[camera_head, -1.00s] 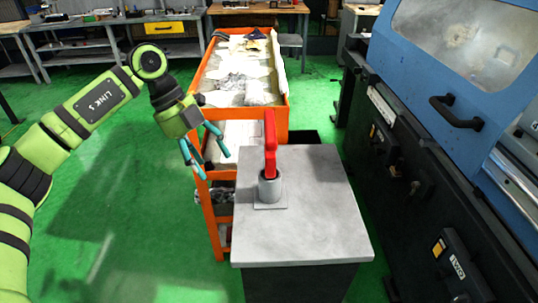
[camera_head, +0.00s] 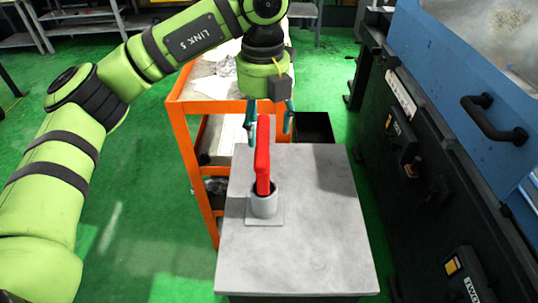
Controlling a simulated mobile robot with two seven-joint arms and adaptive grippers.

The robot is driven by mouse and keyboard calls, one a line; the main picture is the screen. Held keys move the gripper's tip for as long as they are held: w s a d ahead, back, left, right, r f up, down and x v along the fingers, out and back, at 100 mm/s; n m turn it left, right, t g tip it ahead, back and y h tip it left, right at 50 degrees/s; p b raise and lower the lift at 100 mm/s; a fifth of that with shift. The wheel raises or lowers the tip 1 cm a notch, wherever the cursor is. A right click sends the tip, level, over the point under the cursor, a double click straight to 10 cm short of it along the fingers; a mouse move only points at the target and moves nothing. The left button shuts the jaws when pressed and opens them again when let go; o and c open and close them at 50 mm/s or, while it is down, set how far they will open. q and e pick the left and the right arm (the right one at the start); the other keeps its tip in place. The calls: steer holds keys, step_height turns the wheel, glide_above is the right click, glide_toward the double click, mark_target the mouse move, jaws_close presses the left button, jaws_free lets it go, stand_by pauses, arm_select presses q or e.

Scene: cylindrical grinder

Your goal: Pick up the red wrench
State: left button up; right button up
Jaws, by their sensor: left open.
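The red wrench (camera_head: 262,160) stands upright in a grey cylindrical holder (camera_head: 264,205) with a square base. The holder sits on a grey-topped table (camera_head: 310,235) in the middle of the view. My left gripper (camera_head: 268,134) points down, open, with its teal fingers at the height of the wrench's upper end. In the picture one finger is to the left of the wrench and the other to its right. I cannot tell whether they touch it or are behind it. My right gripper is not in view.
An orange cart (camera_head: 188,150) with shelves stands behind and left of the table. A blue and black machine (camera_head: 450,120) with a black handle (camera_head: 490,118) fills the right side. Green floor (camera_head: 130,210) is open at the left. Benches stand at the back.

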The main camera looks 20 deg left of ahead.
mark_target(259, 136)
arm_select(q)
steer(key=f+p, duration=0.1)
steer(key=s+f+p, duration=0.2)
steer(key=shift+a+f, duration=0.3)
steer(key=shift+a, duration=0.1)
steer(key=shift+w+f, duration=0.3)
steer(key=shift+f, duration=0.35)
steer(key=shift+w+f, duration=0.3)
steer(key=shift+f, duration=0.4)
steer(key=shift+s, duration=0.15)
steer(key=c, duration=1.3)
steer(key=shift+r, duration=0.25)
jaws_close()
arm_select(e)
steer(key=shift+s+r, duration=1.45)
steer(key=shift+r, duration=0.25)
